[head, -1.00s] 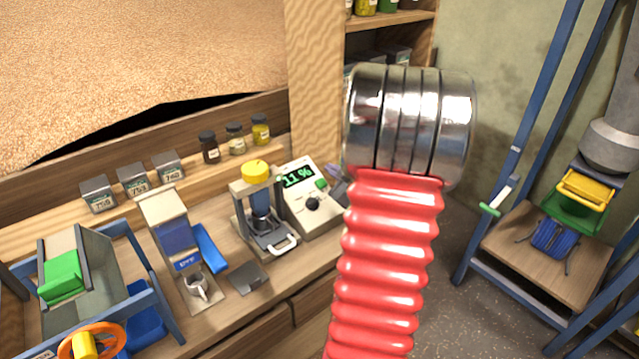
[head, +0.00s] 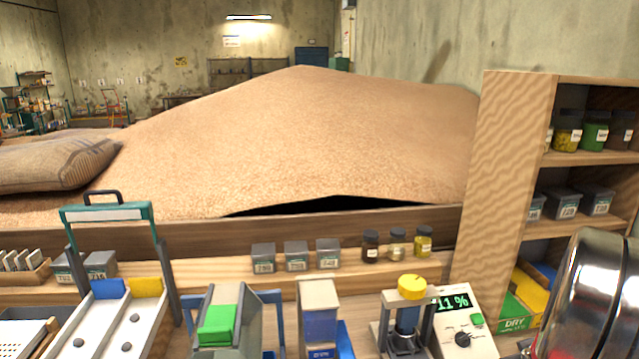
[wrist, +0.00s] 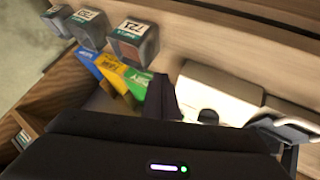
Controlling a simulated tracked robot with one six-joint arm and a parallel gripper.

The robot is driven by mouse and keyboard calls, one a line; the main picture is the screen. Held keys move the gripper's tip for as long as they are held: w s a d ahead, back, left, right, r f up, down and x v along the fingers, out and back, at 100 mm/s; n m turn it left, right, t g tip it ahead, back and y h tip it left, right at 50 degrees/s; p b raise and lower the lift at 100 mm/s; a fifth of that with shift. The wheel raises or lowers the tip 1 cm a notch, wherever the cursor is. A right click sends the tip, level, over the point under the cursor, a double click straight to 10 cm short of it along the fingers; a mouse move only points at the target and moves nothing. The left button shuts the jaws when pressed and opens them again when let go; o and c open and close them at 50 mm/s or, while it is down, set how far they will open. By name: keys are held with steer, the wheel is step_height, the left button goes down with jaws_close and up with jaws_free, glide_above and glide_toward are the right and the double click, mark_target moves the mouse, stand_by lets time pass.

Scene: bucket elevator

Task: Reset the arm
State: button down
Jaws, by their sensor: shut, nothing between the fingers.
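My gripper (wrist: 165,98) shows in the wrist view as a dark body with a small lit strip along the bottom and a dark finger part rising near the middle. It is shut and holds nothing. Its tips are hard to make out against the shelf behind. Past it are blue, yellow and green boxes (wrist: 108,68) and several grey labelled tins (wrist: 134,42). In the head view only a shiny metal joint of my arm shows at the lower right edge; the gripper is outside that view.
A wooden shelf unit (head: 505,180) with jars and tins stands at the right, close to my arm. The bench holds a meter reading 11% (head: 465,325), a yellow-topped device (head: 411,288) and a green-blocked chute (head: 219,325). A grain heap (head: 300,140) lies behind.

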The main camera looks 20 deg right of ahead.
steer(key=a+r+n+y, duration=0.1)
steer(key=a+r, duration=0.4)
steer(key=a, duration=1.1)
steer(key=s+a+r+n+y, duration=0.1)
steer(key=a+r+y, duration=0.2)
steer(key=a, duration=1.4)
steer(key=s+a+r+n+y, duration=0.1)
steer(key=a+r+y, duration=0.2)
steer(key=a+r, duration=0.6)
steer(key=a, duration=0.8)
steer(key=shift+s+r, duration=0.1)
